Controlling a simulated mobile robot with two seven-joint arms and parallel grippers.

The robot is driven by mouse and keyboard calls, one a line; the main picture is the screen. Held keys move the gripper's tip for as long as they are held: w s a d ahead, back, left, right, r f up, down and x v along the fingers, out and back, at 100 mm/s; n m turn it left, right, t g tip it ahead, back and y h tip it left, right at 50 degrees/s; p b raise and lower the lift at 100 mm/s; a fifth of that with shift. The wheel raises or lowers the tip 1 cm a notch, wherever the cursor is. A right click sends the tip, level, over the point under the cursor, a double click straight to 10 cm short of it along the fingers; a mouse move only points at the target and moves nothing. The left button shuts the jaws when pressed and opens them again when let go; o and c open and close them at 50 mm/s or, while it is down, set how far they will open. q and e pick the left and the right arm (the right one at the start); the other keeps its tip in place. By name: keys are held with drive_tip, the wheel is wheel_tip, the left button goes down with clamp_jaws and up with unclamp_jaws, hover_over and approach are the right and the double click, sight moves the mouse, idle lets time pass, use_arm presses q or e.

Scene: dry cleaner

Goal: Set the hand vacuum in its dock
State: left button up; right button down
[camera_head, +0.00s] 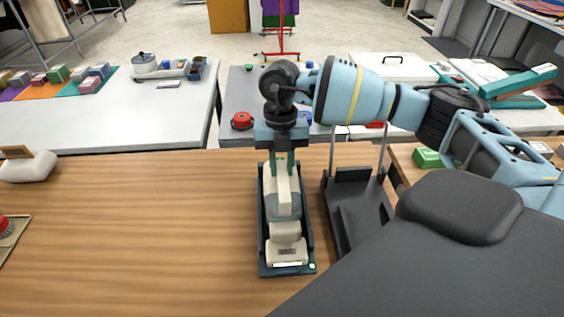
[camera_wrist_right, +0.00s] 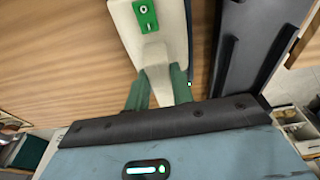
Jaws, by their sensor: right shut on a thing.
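The hand vacuum (camera_head: 284,205), cream with grey parts, lies lengthwise within the outline of its dark blue dock (camera_head: 262,268) on the wooden table. A small green light shows at the dock's near right corner. I cannot tell whether the vacuum rests fully on the dock floor. My right gripper (camera_head: 281,160) points down at the vacuum's far end, its green fingers shut on the cream handle. In the right wrist view the fingers (camera_wrist_right: 160,88) flank the handle (camera_wrist_right: 160,48), which carries a green patch. My left gripper is not in view.
A dark stand (camera_head: 357,215) with upright posts is close to the dock's right. A cream object (camera_head: 28,167) and a red-topped item (camera_head: 5,226) sit at the left. The wooden table (camera_head: 140,235) is clear left of the dock. My dark body covers the lower right.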

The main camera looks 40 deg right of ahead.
drive_tip(key=shift+r, duration=0.1)
drive_tip(key=c, duration=1.1)
unclamp_jaws()
drive_tip(key=r, duration=0.5)
drive_tip(key=w+r, duration=0.1)
drive_tip(key=r, duration=0.1)
drive_tip(key=shift+w+d+r, duration=0.1)
drive_tip(key=shift+d+r, duration=0.2)
drive_tip(key=shift+d, duration=0.05)
drive_tip(key=shift+f, duration=0.1)
